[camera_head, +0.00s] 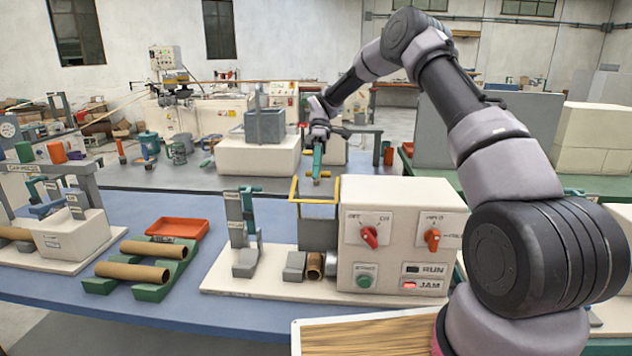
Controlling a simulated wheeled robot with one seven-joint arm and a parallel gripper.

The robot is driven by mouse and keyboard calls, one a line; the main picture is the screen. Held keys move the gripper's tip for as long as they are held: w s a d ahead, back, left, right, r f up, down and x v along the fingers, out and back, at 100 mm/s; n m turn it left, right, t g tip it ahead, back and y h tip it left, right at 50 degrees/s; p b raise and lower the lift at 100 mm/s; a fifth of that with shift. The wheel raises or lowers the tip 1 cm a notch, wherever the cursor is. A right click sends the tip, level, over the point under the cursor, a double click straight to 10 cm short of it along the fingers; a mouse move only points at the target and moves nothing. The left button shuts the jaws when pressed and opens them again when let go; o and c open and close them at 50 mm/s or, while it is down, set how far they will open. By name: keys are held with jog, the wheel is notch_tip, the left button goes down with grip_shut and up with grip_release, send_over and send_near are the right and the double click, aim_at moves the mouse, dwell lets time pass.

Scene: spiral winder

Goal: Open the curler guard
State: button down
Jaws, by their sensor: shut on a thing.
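The curler guard (295,190) is a yellow-edged frame with a pane, above the grey curler block left of the cream control box. It stands up from the block, but its exact angle is hard to tell. My gripper (316,180) reaches down from behind and is shut at the top of the guard. The grip itself is small, and the fingers partly cover what they hold. The cream control box (400,215) carries two red-orange knobs, a green button and RUN and JAM lamps. The JAM lamp (410,286) glows red.
A brown tube (315,265) sits below the guard. To the left are a grey-and-green stand (243,225), cardboard tubes (132,272) on green rests and an orange tray (178,228). A wooden board (370,335) lies at the front. My arm arches over the right side.

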jog(key=shift+w+d+f, duration=0.15)
jog(key=shift+w+f, duration=0.05)
jog(key=shift+w, duration=0.3)
jog(key=shift+w+d+f, duration=0.2)
jog(key=shift+w+f, duration=0.05)
jog(key=shift+w, duration=0.3)
jog(key=shift+w+d+f, duration=0.15)
jog(key=shift+w+f, duration=0.05)
jog(key=shift+w, duration=0.3)
jog(key=shift+f, duration=0.1)
jog(key=c, duration=0.8)
grip_release()
jog(key=shift+w+f, duration=0.1)
jog(key=shift+w, duration=0.05)
jog(key=a+v, duration=0.1)
jog(key=v, duration=0.6)
jog(key=shift+w+d+r, duration=0.2)
jog(key=shift+d+r, duration=0.1)
jog(key=shift+r, duration=0.2)
